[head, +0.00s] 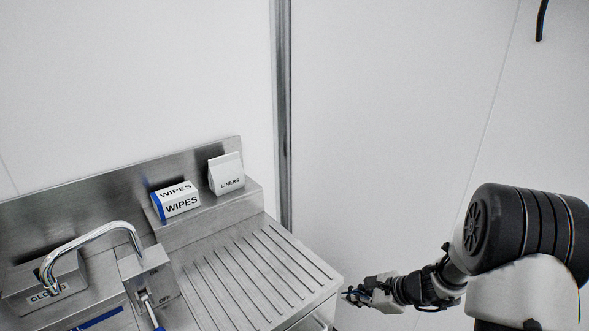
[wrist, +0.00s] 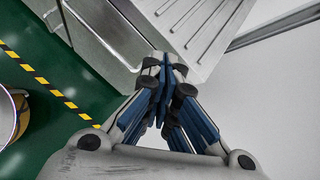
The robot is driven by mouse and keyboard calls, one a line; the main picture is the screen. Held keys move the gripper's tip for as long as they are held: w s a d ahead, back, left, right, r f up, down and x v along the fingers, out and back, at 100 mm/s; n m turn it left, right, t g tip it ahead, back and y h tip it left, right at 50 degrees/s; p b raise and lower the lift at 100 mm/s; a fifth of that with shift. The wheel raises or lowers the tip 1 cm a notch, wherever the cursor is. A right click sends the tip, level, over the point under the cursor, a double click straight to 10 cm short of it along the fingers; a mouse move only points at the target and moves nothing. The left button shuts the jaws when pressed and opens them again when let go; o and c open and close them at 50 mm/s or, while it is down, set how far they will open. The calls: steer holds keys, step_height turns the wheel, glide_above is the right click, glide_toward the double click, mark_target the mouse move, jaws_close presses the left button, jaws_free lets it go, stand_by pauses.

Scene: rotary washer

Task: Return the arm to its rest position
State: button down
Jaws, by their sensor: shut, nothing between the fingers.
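My gripper (head: 357,294) is at the lower right of the head view, just off the right edge of the sink unit's ribbed drainboard (head: 255,275). In the wrist view my gripper (wrist: 168,68) has its blue-padded fingers together at the tips, with nothing between them. My arm reaches in from the right of the head view. From the wrist view, the drainboard corner (wrist: 190,30) lies beyond the fingertips. Whether the fingers touch the unit cannot be told.
A chrome tap (head: 95,238), a WIPES box (head: 175,199) and a LINERS carton (head: 226,174) are on the steel unit. A small box with a lever (head: 150,290) stands near the tap. Yellow-black floor tape (wrist: 40,80) and a round container (wrist: 12,115) show at left.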

steer(key=s+a+r+n+g+h, duration=0.1)
steer(key=s+a+r+n, duration=0.3)
steer(key=s+r+n, duration=0.3)
steer(key=s+a+r+n+g, duration=0.2)
steer(key=s+a+r+n, duration=0.15)
steer(key=s+r, duration=0.4)
steer(key=s+d+r+n+t+h, duration=0.1)
steer(key=s+d+r+n+h, duration=0.1)
steer(key=s, duration=0.6)
steer(key=s+d+r+n+h, duration=0.3)
steer(key=s+r+n, duration=0.3)
steer(key=s+n, duration=0.2)
steer(key=shift+d+t+h, duration=0.25)
steer(key=shift+t+h, duration=0.15)
steer(key=shift+h, duration=0.2)
steer(key=shift+n, duration=0.25)
